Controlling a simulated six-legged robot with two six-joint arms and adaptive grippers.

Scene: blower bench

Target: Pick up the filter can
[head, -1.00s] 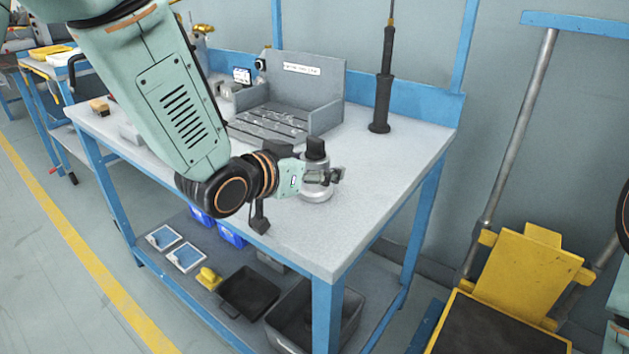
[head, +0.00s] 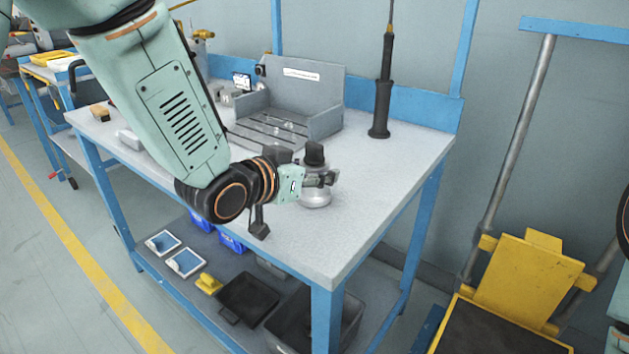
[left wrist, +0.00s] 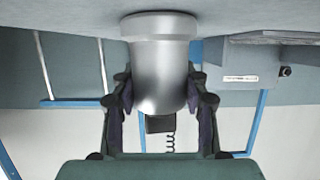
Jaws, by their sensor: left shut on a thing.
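The filter can (head: 316,197) is a silver-grey cylinder with a wider base, near the front right of the bench. It also shows in the left wrist view (left wrist: 158,60), where the picture is upside down and the base meets the bench top or is very close to it. My left gripper (head: 322,179) reaches in from the left and is shut on the can. In the left wrist view its two dark fingers (left wrist: 160,98) press on opposite sides of the body. A dark piece covers the can's top in the head view.
The grey workbench (head: 375,190) has clear room right of the can. Trays and bins lie on the lower shelf (head: 215,262).

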